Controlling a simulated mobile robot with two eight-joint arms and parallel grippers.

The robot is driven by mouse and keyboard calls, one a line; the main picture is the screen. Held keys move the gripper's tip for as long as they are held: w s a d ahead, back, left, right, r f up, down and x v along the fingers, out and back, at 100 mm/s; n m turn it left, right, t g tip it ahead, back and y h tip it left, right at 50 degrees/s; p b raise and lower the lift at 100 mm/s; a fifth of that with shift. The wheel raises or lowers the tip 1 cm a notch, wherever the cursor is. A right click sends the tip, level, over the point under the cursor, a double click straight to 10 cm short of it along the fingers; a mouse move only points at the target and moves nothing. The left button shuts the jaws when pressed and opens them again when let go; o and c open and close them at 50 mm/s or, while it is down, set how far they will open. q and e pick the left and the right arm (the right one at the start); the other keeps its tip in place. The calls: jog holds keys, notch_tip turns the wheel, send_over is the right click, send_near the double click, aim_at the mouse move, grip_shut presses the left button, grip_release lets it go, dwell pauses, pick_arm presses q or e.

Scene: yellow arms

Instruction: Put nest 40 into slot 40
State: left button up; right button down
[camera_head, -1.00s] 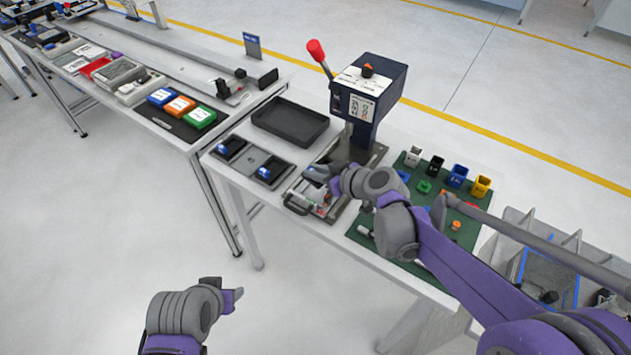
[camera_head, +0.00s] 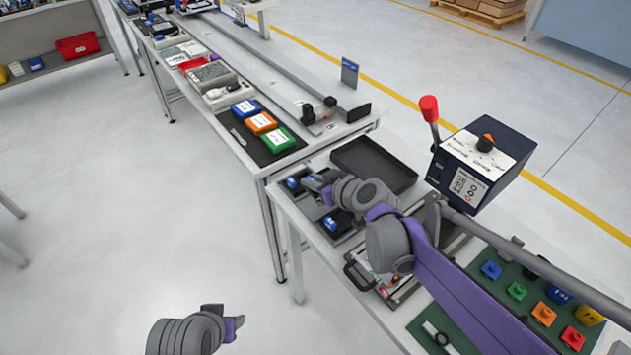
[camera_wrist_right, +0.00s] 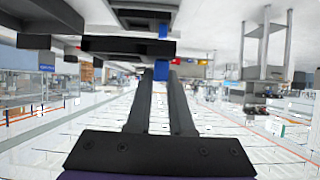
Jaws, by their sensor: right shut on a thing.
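My right gripper (camera_head: 312,181) is over the dark holder at the left end of the near bench. It is shut on a small blue piece (camera_wrist_right: 161,72), seen between the fingertips in the right wrist view; dark plates (camera_wrist_right: 125,47) show beside it. In the head view, one blue piece (camera_head: 292,184) shows just left of the fingers and another blue piece (camera_head: 332,224) below them, in the holder. No number is readable, so I cannot tell which is nest 40 or slot 40. My left gripper (camera_head: 236,326) is low over the floor; its opening is unclear.
A black tray (camera_head: 375,165) lies behind my right gripper. A blue press with a red lever (camera_head: 480,165) stands to the right, with a metal fixture (camera_head: 392,285) in front. A green mat (camera_head: 445,325) holds several coloured blocks. Another bench (camera_head: 310,150) stands to the left.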

aim_at(311, 194)
jog(key=shift+w+a+f, duration=0.1)
jog(key=shift+w+a, duration=0.2)
jog(key=shift+s+f+b, duration=0.2)
jog(key=shift+f+b, duration=1.8)
jog(key=shift+f, duration=0.5)
jog(key=shift+f+b, duration=0.55)
jog(key=shift+f, duration=0.35)
jog(key=shift+f, duration=0.45)
jog(key=c, duration=0.7)
grip_release()
